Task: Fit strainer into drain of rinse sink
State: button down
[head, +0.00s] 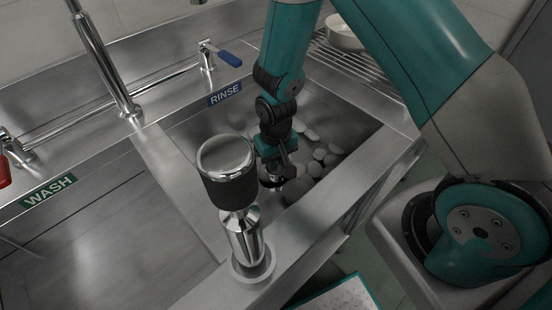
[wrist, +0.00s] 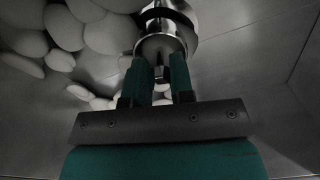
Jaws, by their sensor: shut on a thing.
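My gripper (head: 273,172) reaches down into the rinse sink (head: 355,125), marked by a blue RINSE label (head: 225,94). In the wrist view my gripper (wrist: 161,75) is shut on a shiny metal piece with a round rim, which looks like the strainer (wrist: 168,14). In the head view only a small bright part shows below the fingers, partly hidden by the gripper and the chrome fitting in front. I cannot see the drain, nor tell whether the strainer touches the sink floor.
Several pale rounded pieces (head: 318,154) lie in the rinse sink beside the gripper. A tall chrome fitting with a dark grip (head: 230,185) stands at the front rim. The wash sink (head: 105,245) is left, and a wire rack holds a white bowl (head: 343,36) behind.

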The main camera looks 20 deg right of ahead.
jog(key=shift+f+b, duration=1.2)
jog(key=shift+f, duration=0.6)
jog(key=c, duration=0.9)
grip_release()
jog(key=shift+r, duration=0.15)
notch_tip(320, 180, up, 17)
jog(key=p, duration=0.1)
jog(key=shift+r, duration=0.15)
